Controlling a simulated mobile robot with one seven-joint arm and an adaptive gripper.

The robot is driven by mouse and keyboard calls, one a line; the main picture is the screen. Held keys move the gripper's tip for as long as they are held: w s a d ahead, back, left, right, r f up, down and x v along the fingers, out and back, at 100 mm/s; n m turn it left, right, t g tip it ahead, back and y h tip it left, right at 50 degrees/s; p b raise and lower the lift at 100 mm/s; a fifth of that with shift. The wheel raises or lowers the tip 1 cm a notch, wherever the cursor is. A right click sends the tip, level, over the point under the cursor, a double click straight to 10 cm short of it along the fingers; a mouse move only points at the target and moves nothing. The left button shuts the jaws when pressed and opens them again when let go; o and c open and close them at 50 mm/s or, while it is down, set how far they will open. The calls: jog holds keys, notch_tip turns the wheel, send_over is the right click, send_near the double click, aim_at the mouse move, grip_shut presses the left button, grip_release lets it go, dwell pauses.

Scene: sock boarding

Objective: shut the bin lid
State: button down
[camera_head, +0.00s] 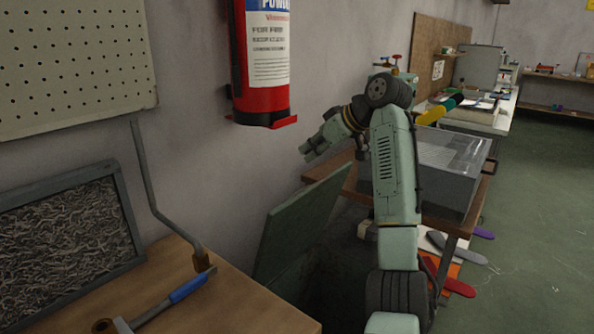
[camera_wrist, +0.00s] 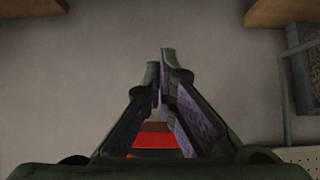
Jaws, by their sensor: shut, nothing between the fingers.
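The bin lid (camera_head: 300,225) is a flat green-grey panel standing raised and tilted, between the wooden table and my arm in the head view. The bin's dark opening (camera_head: 335,275) shows to its right; my arm hides part of the bin. My gripper (camera_head: 308,153) is above the lid's upper edge and apart from it, near the wall. In the wrist view my gripper (camera_wrist: 161,62) has its fingertips together with nothing held. The lid cannot be made out in the wrist view.
A red fire extinguisher (camera_head: 262,70) hangs on the wall left of my gripper. A wooden table (camera_head: 215,305) with a blue-handled tool (camera_head: 188,288) lies at the front left. A grey box (camera_head: 455,180) stands on a bench behind my arm. Open floor (camera_head: 540,230) is at the right.

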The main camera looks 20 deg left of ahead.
jog(key=w+a+f+p, duration=0.1)
jog(key=a+f+p, duration=0.1)
jog(key=f, duration=0.6)
jog(key=shift+w+a+f+p, duration=0.2)
jog(key=shift+a+p, duration=0.15)
jog(key=shift+a, duration=0.35)
jog(key=shift+s+d, duration=0.1)
